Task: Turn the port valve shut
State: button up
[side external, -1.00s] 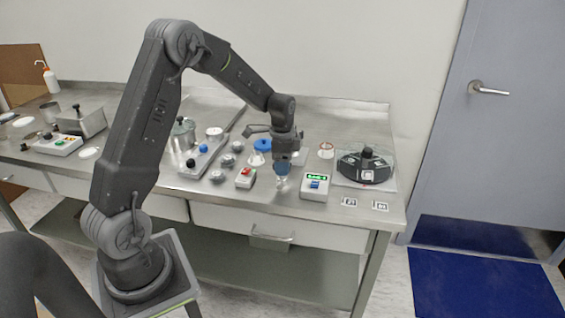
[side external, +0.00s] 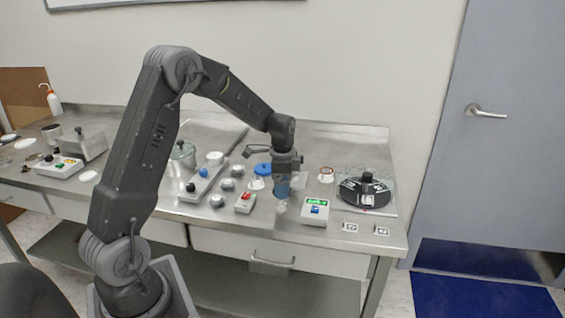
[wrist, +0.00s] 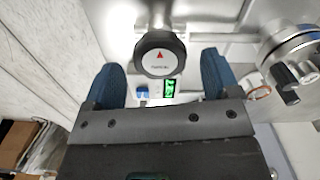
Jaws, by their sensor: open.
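In the wrist view a round knob (wrist: 160,54) with a dark rim, a white face and a red arrow shows between my two blue fingertips. It sits on a metal stem, and its small lettering is too blurred to read; I take it as the port valve. My gripper (side external: 281,192) points down over the bench in the side view, left of the green-display box (side external: 315,209). Its fingers are apart, one on each side of the knob in the wrist view. I cannot tell whether they touch it. The gripper mostly hides the knob in the side view.
A dark round chamber (side external: 350,193) with a top knob stands at the right. Several small metal parts lie farther left. The front right corner has two printed markers.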

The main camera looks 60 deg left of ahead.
notch_tip(320, 180, up, 12)
jog(key=shift+r, duration=0.2)
jog(key=s+d+r+n+t, duration=0.25)
jog(key=s+d+r, duration=0.35)
jog(key=s+d, duration=0.4)
jog(key=s+d+f+n+t, duration=0.1)
jog(key=s+d+n+t, duration=0.2)
jog(key=s+d, duration=0.6)
jog(key=s+n, duration=0.1)
jog(key=s, duration=0.2)
jog(key=shift+d+f, duration=0.25)
jog(key=shift+d, duration=0.1)
jog(key=shift+n, duration=0.25)
